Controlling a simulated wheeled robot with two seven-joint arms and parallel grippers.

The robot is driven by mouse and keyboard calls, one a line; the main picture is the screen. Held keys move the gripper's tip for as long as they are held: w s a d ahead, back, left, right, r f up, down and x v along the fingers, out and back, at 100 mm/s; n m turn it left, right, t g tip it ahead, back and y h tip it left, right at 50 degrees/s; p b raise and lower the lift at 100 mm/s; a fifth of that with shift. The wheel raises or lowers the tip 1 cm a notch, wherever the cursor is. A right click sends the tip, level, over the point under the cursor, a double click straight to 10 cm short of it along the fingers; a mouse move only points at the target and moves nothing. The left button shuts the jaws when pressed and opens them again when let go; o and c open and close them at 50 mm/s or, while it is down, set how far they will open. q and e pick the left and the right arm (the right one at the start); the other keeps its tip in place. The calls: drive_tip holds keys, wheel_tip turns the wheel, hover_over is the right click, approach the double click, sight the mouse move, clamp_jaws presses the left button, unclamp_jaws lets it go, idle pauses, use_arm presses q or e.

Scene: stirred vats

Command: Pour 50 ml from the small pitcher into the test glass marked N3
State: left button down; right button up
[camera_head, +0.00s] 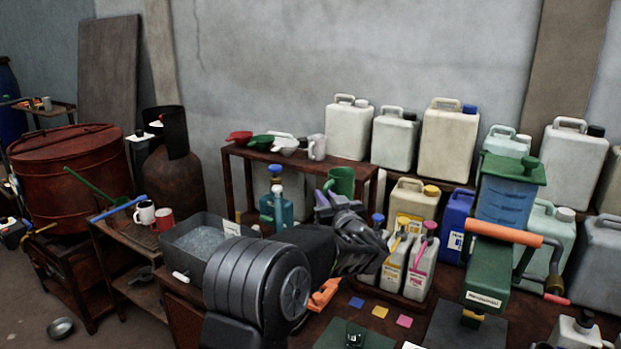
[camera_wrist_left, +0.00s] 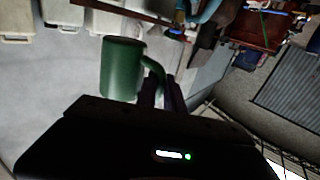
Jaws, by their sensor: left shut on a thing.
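A small green pitcher (camera_head: 341,181) is held up in front of the back shelf. In the left wrist view the pitcher (camera_wrist_left: 122,69) shows its side, with its handle toward the fingers. My left gripper (camera_head: 328,205) has purple fingers and is shut on the pitcher's handle; the fingers (camera_wrist_left: 162,93) also show in the left wrist view. The pitcher's contents cannot be seen. I cannot make out a test glass marked N3; my left arm hides part of the bench. My right gripper is not in view.
A grey basin (camera_head: 178,240) stands left of my arm. Jugs with pink and yellow tools (camera_head: 420,268) stand close on its right. A green machine with an orange handle (camera_head: 503,232) stands further right. Coloured squares (camera_head: 380,312) lie on the bench. Canisters (camera_head: 450,140) line the back.

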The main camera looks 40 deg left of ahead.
use_arm(q)
drive_tip(key=s+d+f+m+t+h, duration=0.2)
drive_tip(key=d+f+h, duration=0.3)
drive_tip(key=d, duration=0.4)
drive_tip(key=s+d+f+m+t+h, duration=0.2)
drive_tip(key=d+f+m+h, duration=0.3)
drive_tip(key=d+f, duration=0.3)
drive_tip(key=s+d+f+m+t+h, duration=0.2)
drive_tip(key=d+f, duration=0.4)
drive_tip(key=d, duration=0.6)
drive_tip(key=m+t+h, duration=0.1)
drive_tip(key=m+h, duration=0.1)
drive_tip(key=shift+s+d+f+t+h, duration=0.15)
drive_tip(key=shift+s+t+h, duration=0.15)
drive_tip(key=shift+h, duration=0.1)
